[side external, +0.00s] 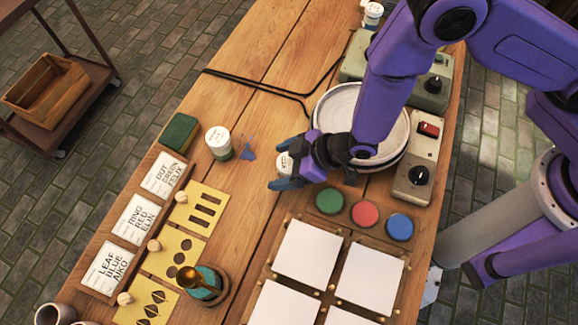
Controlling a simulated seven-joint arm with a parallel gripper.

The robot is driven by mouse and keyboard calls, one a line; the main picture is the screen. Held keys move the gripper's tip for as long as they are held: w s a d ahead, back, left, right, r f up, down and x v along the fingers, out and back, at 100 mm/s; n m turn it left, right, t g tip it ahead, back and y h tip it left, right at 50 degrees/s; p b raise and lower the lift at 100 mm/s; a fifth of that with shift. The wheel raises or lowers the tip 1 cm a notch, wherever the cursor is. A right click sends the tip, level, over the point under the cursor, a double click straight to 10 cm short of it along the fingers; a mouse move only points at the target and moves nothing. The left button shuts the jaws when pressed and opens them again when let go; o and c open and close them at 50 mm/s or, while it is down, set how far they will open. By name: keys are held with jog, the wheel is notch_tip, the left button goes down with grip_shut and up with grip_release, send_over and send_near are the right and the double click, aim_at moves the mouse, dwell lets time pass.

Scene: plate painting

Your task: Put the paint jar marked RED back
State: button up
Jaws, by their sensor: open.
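My gripper (280,167) is low over the table, left of the plate stack, with its fingers apart. A white-lidded jar (284,163) shows between or just behind the fingers; most of it is hidden, and I cannot read its mark or see its paint colour. A second white-lidded jar (218,140) with green at its base stands upright to the left, apart from my gripper. A third white-lidded jar (373,14) stands at the far end of the table. Green (330,201), red (365,214) and blue (399,227) round discs lie in a row.
A plate stack (340,108) and control boxes (417,172) stand right of my gripper. A small blue shape (249,150) lies on the table.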

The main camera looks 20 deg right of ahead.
jog(key=shift+w+a+f, duration=0.15)
jog(key=shift+a+f, duration=0.05)
jog(key=shift+f, duration=0.05)
jog(key=c, duration=1.2)
jog(key=shift+r, duration=0.15)
